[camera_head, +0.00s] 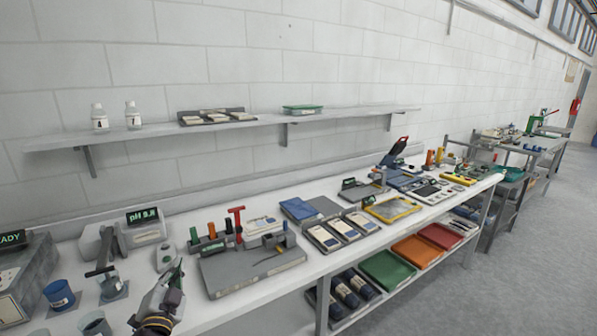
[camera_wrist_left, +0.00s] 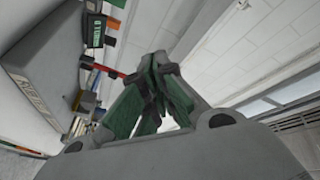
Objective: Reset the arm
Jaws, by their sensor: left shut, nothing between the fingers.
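My left gripper (camera_head: 174,277) shows at the bottom of the head view, left of centre, in front of the bench's front edge region. It is shut and empty, its fingers pointing up and away. In the left wrist view the green-padded fingers (camera_wrist_left: 158,62) come together with nothing between them. A grey flat case (camera_head: 252,268) lies on the bench just right of the gripper. A small pale rounded device (camera_head: 166,257) stands just behind the fingertips. I cannot tell from the picture whether they touch. My right gripper is not in view.
A pH meter (camera_head: 147,229) and blue cups (camera_head: 59,294) stand left of the gripper. A red T-handled tool (camera_head: 237,222) stands behind the case. Trays and cases fill the bench (camera_head: 322,262) to the right. A wall shelf (camera_head: 220,124) hangs above. Open floor (camera_head: 520,270) lies right.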

